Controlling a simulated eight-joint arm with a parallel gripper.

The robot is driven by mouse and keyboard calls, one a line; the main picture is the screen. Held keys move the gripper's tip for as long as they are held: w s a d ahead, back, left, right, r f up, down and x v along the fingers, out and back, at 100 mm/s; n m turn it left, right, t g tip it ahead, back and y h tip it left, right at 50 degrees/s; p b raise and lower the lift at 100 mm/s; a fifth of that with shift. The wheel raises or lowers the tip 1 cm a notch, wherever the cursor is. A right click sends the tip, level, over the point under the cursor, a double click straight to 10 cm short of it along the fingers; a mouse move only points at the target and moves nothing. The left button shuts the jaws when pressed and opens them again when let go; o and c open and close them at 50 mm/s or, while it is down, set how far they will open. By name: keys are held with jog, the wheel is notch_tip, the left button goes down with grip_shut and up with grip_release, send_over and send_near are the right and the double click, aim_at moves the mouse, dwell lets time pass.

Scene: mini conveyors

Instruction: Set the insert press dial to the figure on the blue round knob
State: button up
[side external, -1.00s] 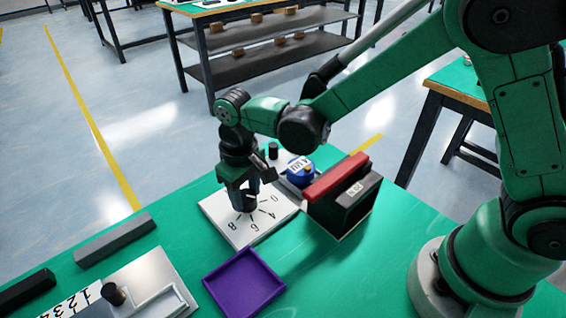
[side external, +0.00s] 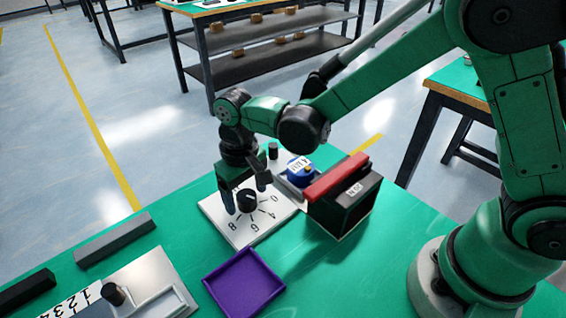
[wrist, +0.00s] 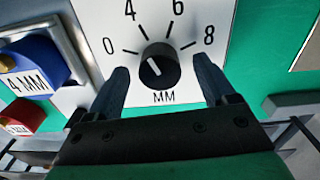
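The dial is a white plate (side external: 232,228) marked 0, 4, 6, 8 and MM, with a black round knob (wrist: 159,66). The knob's white mark points up and left in the wrist view, roughly toward 4; I cannot tell if it is exact. The blue round knob (side external: 299,172) stands behind the dial plate, with a white label; in the wrist view the blue piece (wrist: 32,66) reads "4 MM". My gripper (wrist: 160,68) is open, with one finger on each side of the black knob and a visible gap to it.
A black box with a red top (side external: 336,177) stands right of the dial. A purple tray (side external: 243,283) lies in front. A grey bar (side external: 115,239) and a plate with a small black knob (side external: 113,294) are at left. The green table between them is clear.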

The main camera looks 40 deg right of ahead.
aim_at(247, 195)
jog(key=shift+r, duration=0.1)
jog(key=shift+r, duration=2.7)
jog(key=shift+d+r, duration=0.1)
jog(key=s+d+r+t, duration=0.3)
jog(key=d, duration=0.3)
jog(key=s+d+r+t, duration=0.2)
jog(key=s+d+t, duration=0.2)
jog(key=d, duration=0.2)
jog(key=shift+s+d+r+m, duration=0.2)
jog(key=shift+d+r+m, duration=0.2)
